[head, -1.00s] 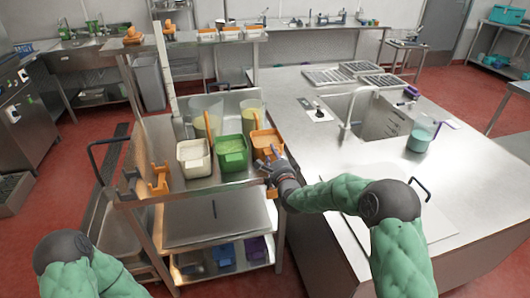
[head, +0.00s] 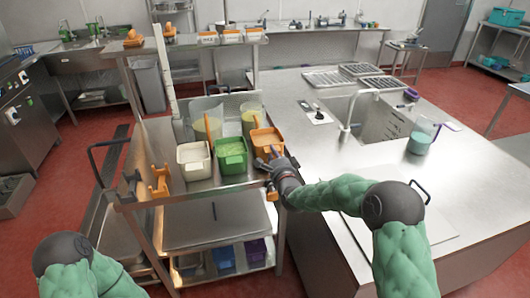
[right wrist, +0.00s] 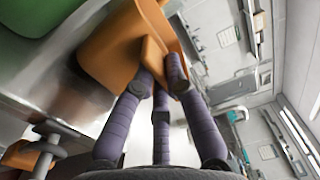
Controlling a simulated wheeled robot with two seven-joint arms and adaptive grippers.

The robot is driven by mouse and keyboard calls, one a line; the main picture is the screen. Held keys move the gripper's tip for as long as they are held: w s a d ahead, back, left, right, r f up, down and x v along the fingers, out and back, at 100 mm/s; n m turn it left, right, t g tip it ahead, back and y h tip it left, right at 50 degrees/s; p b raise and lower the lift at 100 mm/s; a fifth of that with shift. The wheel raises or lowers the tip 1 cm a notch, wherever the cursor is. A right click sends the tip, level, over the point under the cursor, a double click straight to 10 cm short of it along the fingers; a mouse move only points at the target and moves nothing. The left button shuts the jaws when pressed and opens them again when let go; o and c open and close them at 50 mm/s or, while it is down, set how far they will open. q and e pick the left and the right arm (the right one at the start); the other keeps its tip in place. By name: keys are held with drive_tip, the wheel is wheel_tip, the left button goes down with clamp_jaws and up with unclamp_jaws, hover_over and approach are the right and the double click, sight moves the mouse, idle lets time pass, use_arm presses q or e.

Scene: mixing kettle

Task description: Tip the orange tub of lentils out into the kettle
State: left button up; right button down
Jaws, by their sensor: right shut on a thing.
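The orange tub (head: 266,141) is at the right end of the row of tubs on the steel cart, its top facing up. My right gripper (head: 275,163) is shut on the tub's near side. In the right wrist view the purple fingers (right wrist: 162,75) close on the orange tub's handle (right wrist: 151,52). Whether the tub still touches the shelf is hard to tell. The left arm (head: 65,255) shows at the lower left, but its gripper is out of the picture. I cannot identify a kettle in these views.
A green tub (head: 231,157) and a white tub (head: 193,163) stand left of the orange one. Clear pitchers (head: 207,118) stand behind them. An orange holder (head: 159,181) is on the cart's left. The steel counter (head: 330,160) with a sink lies to the right, mostly clear.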

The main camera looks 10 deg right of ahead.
drive_tip(key=shift+r+p, duration=0.45)
drive_tip(key=shift+r, duration=1.95)
